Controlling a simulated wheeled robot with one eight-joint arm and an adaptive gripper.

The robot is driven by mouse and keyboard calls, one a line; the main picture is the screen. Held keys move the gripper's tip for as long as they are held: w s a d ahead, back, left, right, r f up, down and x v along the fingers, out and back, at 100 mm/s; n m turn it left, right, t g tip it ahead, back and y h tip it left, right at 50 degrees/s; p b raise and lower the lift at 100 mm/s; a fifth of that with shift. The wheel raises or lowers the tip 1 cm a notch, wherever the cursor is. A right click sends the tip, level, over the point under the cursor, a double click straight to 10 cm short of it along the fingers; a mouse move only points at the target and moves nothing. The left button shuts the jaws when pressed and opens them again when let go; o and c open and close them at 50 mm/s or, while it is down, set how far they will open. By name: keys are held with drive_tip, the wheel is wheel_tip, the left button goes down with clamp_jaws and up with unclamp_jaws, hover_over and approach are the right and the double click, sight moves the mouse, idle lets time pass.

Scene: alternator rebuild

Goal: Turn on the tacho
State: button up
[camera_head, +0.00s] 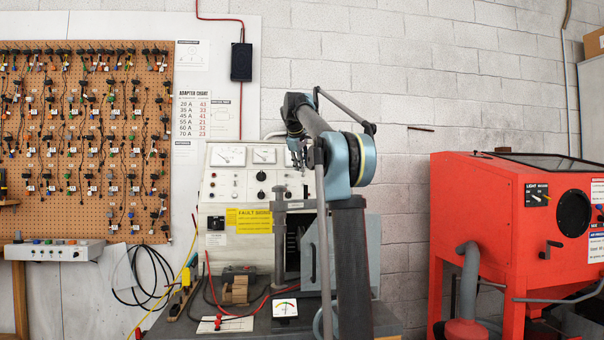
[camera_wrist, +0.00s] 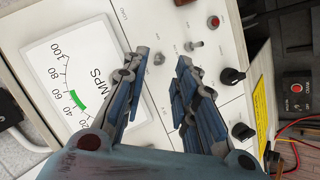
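The white test bench panel (camera_head: 222,185) stands against the wall behind my arm, with two dial meters near its top. In the wrist view, the panel (camera_wrist: 232,42) appears turned sideways. A large AMPS meter (camera_wrist: 75,85) is at left. A metal toggle switch (camera_wrist: 194,45) and a small metal stud or toggle (camera_wrist: 158,58) lie near my fingertips. I cannot read which control is marked tacho. My gripper (camera_wrist: 160,58) is open and empty in front of the panel, its two blue-grey fingers apart. In the head view, my gripper (camera_head: 298,158) is small, near the panel's upper right.
A red button (camera_wrist: 214,21) and black knobs (camera_wrist: 232,76) are beside the toggles. A yellow fault sign (camera_head: 254,221) is on the bench front. A red blasting cabinet (camera_head: 480,220) stands right. A pegboard of cables (camera_head: 85,140) hangs left.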

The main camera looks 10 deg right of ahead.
drive_tip(key=v, duration=0.8)
drive_tip(key=shift+s+r, duration=0.15)
drive_tip(key=shift+r, duration=0.05)
